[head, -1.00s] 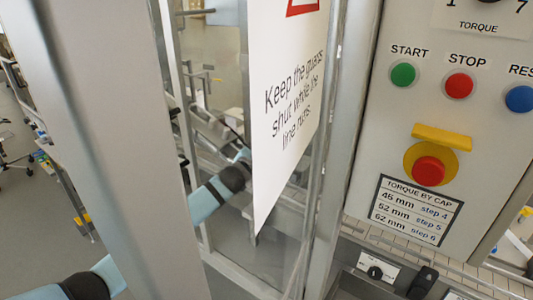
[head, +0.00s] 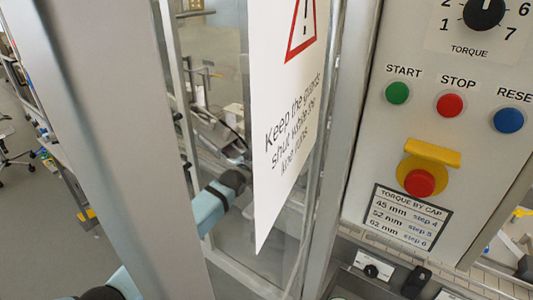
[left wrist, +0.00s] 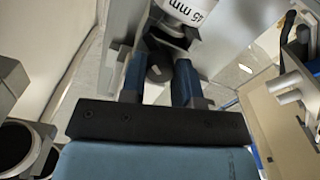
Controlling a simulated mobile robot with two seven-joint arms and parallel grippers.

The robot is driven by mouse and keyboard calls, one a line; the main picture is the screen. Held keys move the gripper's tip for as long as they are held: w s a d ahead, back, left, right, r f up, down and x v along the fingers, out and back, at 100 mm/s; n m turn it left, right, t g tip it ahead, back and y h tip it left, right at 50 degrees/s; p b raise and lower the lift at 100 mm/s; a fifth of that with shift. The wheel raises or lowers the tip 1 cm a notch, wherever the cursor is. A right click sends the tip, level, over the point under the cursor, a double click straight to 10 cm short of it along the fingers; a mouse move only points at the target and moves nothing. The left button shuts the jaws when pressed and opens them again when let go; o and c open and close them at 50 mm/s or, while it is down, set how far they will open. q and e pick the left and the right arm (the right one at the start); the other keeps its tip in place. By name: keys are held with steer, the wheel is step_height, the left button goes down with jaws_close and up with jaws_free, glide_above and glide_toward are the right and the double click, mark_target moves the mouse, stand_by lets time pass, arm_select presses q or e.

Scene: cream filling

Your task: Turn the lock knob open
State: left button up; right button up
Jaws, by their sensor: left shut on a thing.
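In the left wrist view my left gripper (left wrist: 158,72) has its two blue fingers on either side of a dark grey knob (left wrist: 159,74), apparently the lock knob. The fingers are shut on it, and its turn position cannot be read. Just above the knob is a grey and white cylinder marked 45 mm (left wrist: 188,12). In the head view my left arm shows behind the glass guard and the warning sign, while its gripper and the knob are hidden. My right gripper is in neither view.
The warning sign (head: 285,140) and a thick grey post (head: 115,140) block much of the head view. At right, the control panel (head: 375,150) carries a torque dial (head: 483,12), coloured buttons and a red emergency stop (head: 419,183). A small black knob (head: 371,271) sits below it.

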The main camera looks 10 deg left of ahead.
arm_select(q)
steer(key=shift+n, duration=4.1)
steer(key=o, duration=0.9)
steer(key=shift+o, duration=0.2)
steer(key=shift+s, duration=0.1)
steer(key=b+v, duration=0.1)
steer(key=v, duration=1.2)
steer(key=shift+s, duration=0.3)
steer(key=shift+a+f, duration=0.1)
steer(key=shift+a, duration=0.1)
